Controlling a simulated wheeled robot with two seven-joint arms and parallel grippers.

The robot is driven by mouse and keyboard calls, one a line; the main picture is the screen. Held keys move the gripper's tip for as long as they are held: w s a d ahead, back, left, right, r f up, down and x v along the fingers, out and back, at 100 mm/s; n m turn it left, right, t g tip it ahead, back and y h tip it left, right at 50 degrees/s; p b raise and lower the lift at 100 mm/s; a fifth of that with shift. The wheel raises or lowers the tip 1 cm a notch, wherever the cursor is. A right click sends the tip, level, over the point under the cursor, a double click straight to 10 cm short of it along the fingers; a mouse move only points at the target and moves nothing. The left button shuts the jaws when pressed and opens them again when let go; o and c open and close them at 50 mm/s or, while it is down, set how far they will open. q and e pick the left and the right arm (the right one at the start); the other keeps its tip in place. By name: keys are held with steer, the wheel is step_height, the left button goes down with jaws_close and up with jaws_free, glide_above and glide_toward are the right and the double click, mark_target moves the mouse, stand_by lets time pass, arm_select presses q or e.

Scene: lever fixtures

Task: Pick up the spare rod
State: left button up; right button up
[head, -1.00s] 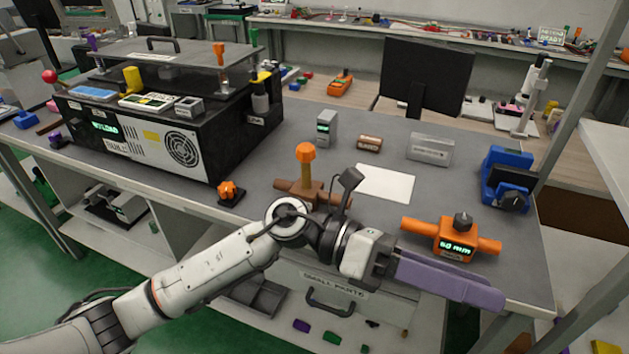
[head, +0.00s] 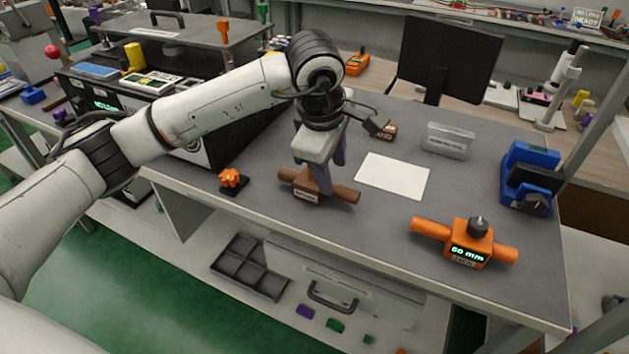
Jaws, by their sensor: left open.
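A brown fixture (head: 342,193) with a horizontal round bar and a small label too small to read lies near the front of the grey bench. The tan upright rod with the orange knob, seen earlier on this fixture, is hidden behind my gripper and wrist. I cannot tell whether the fingers touch the rod. My right gripper is not in view.
An orange fixture (head: 431,228) with a "60 mm" display stands to the right. A white sheet (head: 393,176), a clear block (head: 448,140) and a blue device (head: 529,178) lie behind. A small orange knob (head: 232,179) is left of the brown fixture. A monitor (head: 443,57) stands at the back.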

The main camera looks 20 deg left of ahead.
arm_select(q)
steer(key=x, duration=0.3)
steer(key=p+x, duration=0.1)
steer(key=shift+s+a+f, duration=0.15)
steer(key=shift+s+f, duration=0.15)
steer(key=shift+w+f, duration=0.2)
steer(key=shift+f, duration=0.25)
jaws_close()
